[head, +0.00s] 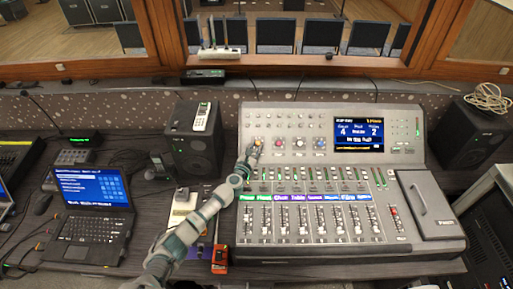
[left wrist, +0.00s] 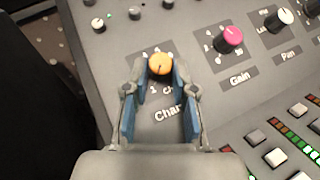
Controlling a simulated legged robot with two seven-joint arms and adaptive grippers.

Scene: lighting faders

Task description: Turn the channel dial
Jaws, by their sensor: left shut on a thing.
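The channel dial (left wrist: 160,64) is an orange round knob on the mixing console's (head: 428,155) sloped upper panel. Its label below is partly hidden by my fingers, with "Chan" readable. My left gripper (left wrist: 160,82) has its two blue-lined fingers on either side of the knob and is shut on it. In the head view my left gripper (head: 250,150) reaches the upper panel's left part and largely hides the dial. The console screen (head: 359,133) shows a 4 and a 2. My right gripper is not in view.
The pink gain knob (left wrist: 229,38) and the white pan knob (left wrist: 279,18) sit right of the dial. Small knobs lie above it. Faders (head: 300,220) fill the lower console. A black speaker (head: 195,150) and a laptop (head: 93,205) stand to the left.

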